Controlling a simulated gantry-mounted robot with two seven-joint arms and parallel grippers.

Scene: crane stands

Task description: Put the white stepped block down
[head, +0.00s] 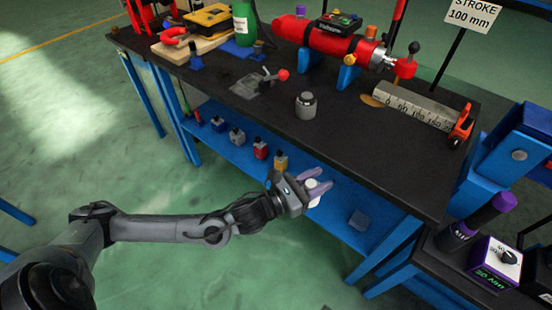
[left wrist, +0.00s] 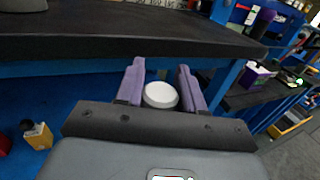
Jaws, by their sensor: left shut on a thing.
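The white stepped block (head: 313,192) is between the purple fingers of my left gripper (head: 316,187), just off the front edge of the black workbench (head: 350,150). In the left wrist view, its round white top (left wrist: 160,95) shows between the fingers (left wrist: 161,88). Its lower part is hidden. My left gripper is shut on it. The bench edge lies just beyond the fingers in the wrist view. My right gripper is not in view.
On the bench are a grey round piece (head: 306,105), a toggle clamp (head: 256,84), a red cylinder (head: 325,36) and a grey scale bar (head: 412,106). Several small blocks sit on the blue lower shelf (head: 290,181). The bench's front middle is clear.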

